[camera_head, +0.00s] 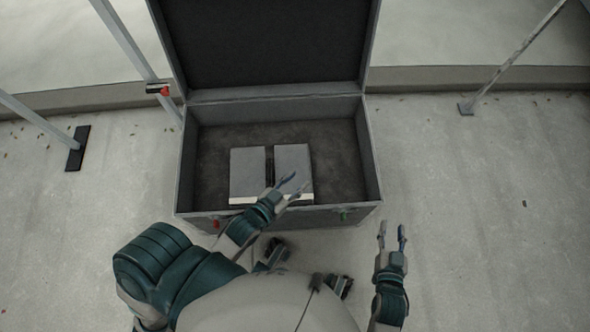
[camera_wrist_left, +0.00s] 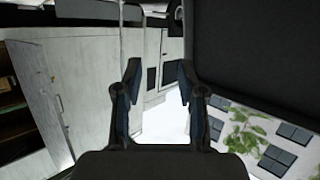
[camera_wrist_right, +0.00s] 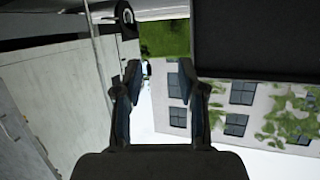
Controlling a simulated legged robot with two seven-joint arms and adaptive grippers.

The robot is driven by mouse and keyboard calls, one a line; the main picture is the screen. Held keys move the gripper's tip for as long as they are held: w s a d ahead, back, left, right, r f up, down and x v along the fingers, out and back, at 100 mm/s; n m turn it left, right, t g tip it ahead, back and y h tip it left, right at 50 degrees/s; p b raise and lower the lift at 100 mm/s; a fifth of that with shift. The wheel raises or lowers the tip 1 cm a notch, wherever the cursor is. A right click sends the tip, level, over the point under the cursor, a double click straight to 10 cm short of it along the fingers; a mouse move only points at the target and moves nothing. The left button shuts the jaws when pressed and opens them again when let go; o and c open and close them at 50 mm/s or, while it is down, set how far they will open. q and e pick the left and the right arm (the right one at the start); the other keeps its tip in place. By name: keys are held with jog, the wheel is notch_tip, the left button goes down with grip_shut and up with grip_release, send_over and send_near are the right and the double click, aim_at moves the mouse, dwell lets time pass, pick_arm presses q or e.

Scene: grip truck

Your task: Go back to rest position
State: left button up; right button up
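My left gripper (camera_head: 292,186) is over the near edge of an open case, in front of the grey blocks in it. Its fingers are apart, and its wrist view (camera_wrist_left: 158,90) shows nothing between them. My right gripper (camera_head: 392,236) is to the right of the case's front right corner, over bare floor. Its fingers are also apart and empty in the right wrist view (camera_wrist_right: 160,90). Two grey blocks (camera_head: 247,168) (camera_head: 293,160) lie side by side in the case with a dark gap between them. The left hand partly covers their near edge.
The large grey case (camera_head: 370,165) stands on the floor with its black lid (camera_head: 270,40) raised at the back. Metal poles (camera_head: 125,42) (camera_head: 515,58) stand at the left and right. The concrete floor (camera_head: 490,200) right of the case is clear.

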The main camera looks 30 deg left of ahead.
pick_arm(q)
jog(key=shift+d+f, duration=0.1)
dwell(0.4)
jog(key=s+a+f+g+y, duration=0.1)
jog(key=s+a+f+g, duration=0.2)
jog(key=s+f+g, duration=0.5)
jog(key=s+a+f+g+y, duration=0.2)
jog(key=s+a+f+g, duration=0.15)
jog(key=s+f, duration=0.45)
pick_arm(e)
jog(key=s+d+f+g+h, duration=0.1)
jog(key=s+d+f+g, duration=0.2)
jog(key=s+f+g, duration=0.5)
jog(key=s+d+f+g+h, duration=0.2)
jog(key=s+d+f+g, duration=0.15)
jog(key=s+f, duration=0.45)
pick_arm(q)
jog(key=s+f+p, duration=0.4)
jog(key=f+p, duration=0.7)
jog(key=p, duration=0.2)
jog(key=shift+f+g, duration=0.25)
jog(key=shift+g, duration=0.2)
pick_arm(e)
jog(key=s+f, duration=0.4)
jog(key=f, duration=0.7)
jog(key=shift+f+g, duration=0.25)
jog(key=shift+g, duration=0.1)
